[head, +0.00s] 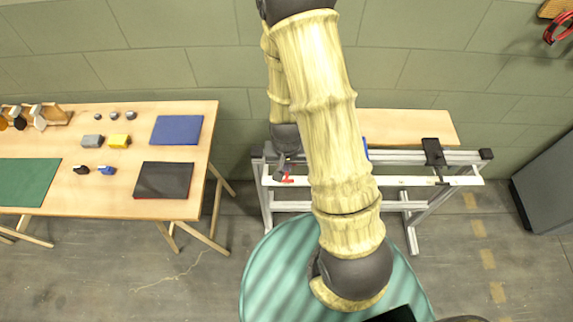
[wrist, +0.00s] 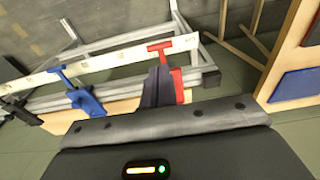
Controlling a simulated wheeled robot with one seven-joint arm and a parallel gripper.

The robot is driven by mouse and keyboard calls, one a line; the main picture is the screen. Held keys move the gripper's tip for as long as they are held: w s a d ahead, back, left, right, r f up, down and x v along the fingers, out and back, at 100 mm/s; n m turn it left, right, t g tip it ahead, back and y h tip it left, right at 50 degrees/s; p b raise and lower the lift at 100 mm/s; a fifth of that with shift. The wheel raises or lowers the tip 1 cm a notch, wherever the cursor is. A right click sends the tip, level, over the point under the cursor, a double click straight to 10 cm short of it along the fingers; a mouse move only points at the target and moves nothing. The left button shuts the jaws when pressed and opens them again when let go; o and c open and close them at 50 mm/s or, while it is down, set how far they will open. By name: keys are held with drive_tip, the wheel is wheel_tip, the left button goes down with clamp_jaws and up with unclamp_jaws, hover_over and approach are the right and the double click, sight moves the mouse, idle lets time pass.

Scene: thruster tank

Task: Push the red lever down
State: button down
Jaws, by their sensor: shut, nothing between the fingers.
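The red lever (wrist: 160,47) shows in the wrist view as a red T-shaped handle by the white rail, with a red part (wrist: 178,84) below it. The dark fingers of my gripper (wrist: 157,74) are shut and empty. In that view they lie just in front of the lever and hide part of it; I cannot tell whether they touch. In the head view, a little of the red lever (head: 288,180) shows just beside my gripper (head: 281,174), at the left end of the rail.
A blue lever (wrist: 85,98) sits farther along the white rail (wrist: 125,57). The metal frame (head: 410,203) carries a black clamp (head: 434,152) at its right. A wooden table (head: 105,201) with small parts and mats stands at the left. My arm covers the middle of the frame in the head view.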

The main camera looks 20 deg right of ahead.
wheel_tip(320, 180, up, 10)
drive_tip(key=s, duration=0.1)
drive_tip(key=shift+a+p, duration=0.15)
drive_tip(key=shift+p, duration=0.3)
idle(0.3)
drive_tip(key=s+d+r+n+t, duration=0.1)
drive_tip(key=s+r+n, duration=0.2)
drive_tip(key=r, duration=0.7)
drive_tip(key=shift+s+n, duration=0.3)
drive_tip(key=shift+s, duration=0.25)
idle(0.6)
